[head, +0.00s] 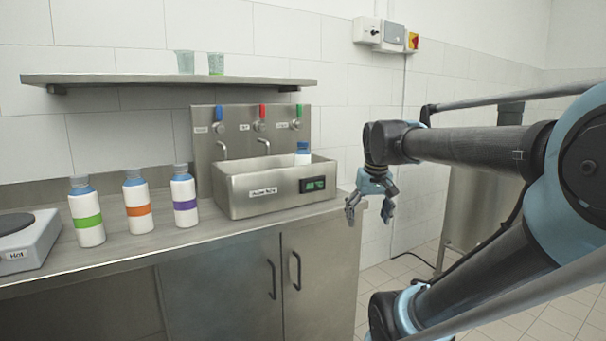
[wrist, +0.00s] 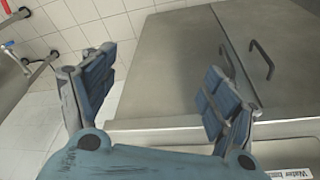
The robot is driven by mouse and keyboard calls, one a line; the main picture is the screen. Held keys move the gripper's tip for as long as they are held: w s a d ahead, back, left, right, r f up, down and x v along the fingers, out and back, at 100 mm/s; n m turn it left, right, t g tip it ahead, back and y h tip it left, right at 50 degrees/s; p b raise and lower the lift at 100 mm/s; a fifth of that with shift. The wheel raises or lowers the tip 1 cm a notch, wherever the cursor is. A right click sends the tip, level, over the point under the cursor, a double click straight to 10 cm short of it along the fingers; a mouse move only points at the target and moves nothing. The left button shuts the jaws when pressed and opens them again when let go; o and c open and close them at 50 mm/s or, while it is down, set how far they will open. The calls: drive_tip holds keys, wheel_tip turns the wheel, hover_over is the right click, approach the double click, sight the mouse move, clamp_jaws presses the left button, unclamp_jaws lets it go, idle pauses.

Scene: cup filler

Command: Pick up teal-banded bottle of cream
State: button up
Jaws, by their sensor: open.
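No teal band shows on any bottle. A white bottle with a blue shoulder (head: 302,156) stands in the steel basin (head: 243,192); its lower part is hidden by the basin wall, so its band cannot be seen. Three white bottles stand on the counter to the left: green-banded (head: 88,222), orange-banded (head: 138,212) and purple-banded (head: 185,204). My gripper (head: 369,212) is open and empty, pointing down to the right of the basin, just past the counter's right end. In the wrist view its fingers (wrist: 158,88) are spread with nothing between them.
A shelf (head: 170,79) with two cups (head: 185,62) (head: 216,64) hangs above the counter (head: 150,247). Taps and a steel backplate stand behind the basin. A hot plate (head: 25,238) is at the far left. Cabinet doors (wrist: 240,60) fill the wrist view's right side.

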drive_tip(key=w+a+r+n, duration=0.1)
drive_tip(key=w+a+r, duration=0.6)
drive_tip(key=w+r, duration=0.6)
drive_tip(key=n+t+y, duration=0.1)
drive_tip(key=n, duration=0.1)
approach(303, 161)
drive_tip(key=w+x, duration=0.1)
drive_tip(key=x, duration=0.7)
drive_tip(key=w+r+x, duration=0.1)
drive_tip(key=x, duration=0.3)
drive_tip(key=shift+w+f, duration=0.15)
drive_tip(key=shift+w, duration=0.2)
drive_tip(key=shift+c, duration=0.3)
drive_tip(key=c, duration=1.5)
